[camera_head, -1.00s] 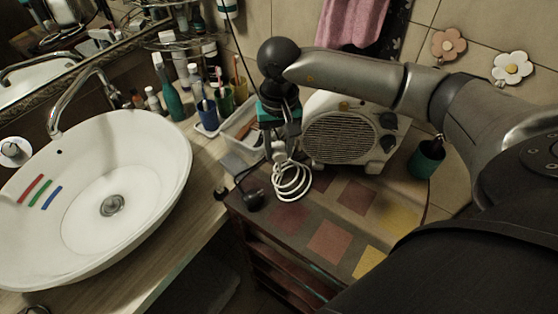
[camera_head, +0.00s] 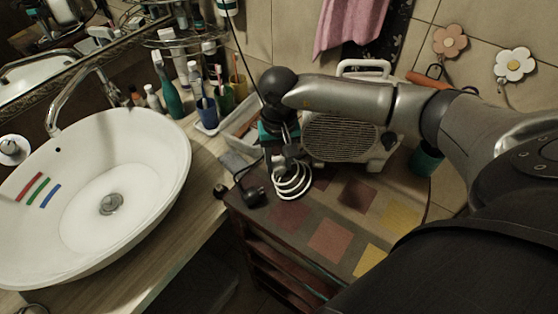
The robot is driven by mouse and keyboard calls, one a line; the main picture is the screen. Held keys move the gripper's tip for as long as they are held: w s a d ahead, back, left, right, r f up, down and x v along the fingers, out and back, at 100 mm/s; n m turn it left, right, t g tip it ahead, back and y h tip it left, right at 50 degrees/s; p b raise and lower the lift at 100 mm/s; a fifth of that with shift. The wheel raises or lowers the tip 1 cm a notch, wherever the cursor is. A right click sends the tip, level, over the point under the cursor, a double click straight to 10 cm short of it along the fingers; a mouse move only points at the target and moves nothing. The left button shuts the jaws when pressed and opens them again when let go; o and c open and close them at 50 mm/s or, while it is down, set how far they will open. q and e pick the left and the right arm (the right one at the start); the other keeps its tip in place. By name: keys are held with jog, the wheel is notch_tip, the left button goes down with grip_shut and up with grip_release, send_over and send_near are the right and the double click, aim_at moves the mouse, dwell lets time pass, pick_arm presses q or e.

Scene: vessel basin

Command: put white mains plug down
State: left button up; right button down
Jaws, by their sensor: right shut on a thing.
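My right gripper (camera_head: 278,152) points down just above the left end of the tiled cabinet top, in front of the white fan heater. It is shut on the white mains plug (camera_head: 276,163), which is small and mostly hidden by the fingers. The plug's white cable (camera_head: 292,184) hangs in loops below and beside it, close to the tiled top. I cannot tell whether the plug touches the surface. My left gripper is out of view.
The tiled cabinet top (camera_head: 329,241) has free room in front. A black plug (camera_head: 253,197) lies at its left edge. The fan heater (camera_head: 340,139) stands behind, with a teal cup (camera_head: 426,161) to its right. A clear tray (camera_head: 240,128), bottles and the white basin (camera_head: 95,160) are left.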

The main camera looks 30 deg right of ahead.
aim_at(279, 162)
jog(key=shift+f+b, duration=0.3)
jog(key=shift+c, duration=2.2)
grip_release()
jog(key=shift+r, duration=0.1)
jog(key=shift+r+p, duration=0.4)
jog(key=shift+p, duration=0.2)
notch_tip(279, 162, up, 12)
jog(key=shift+r, duration=0.2)
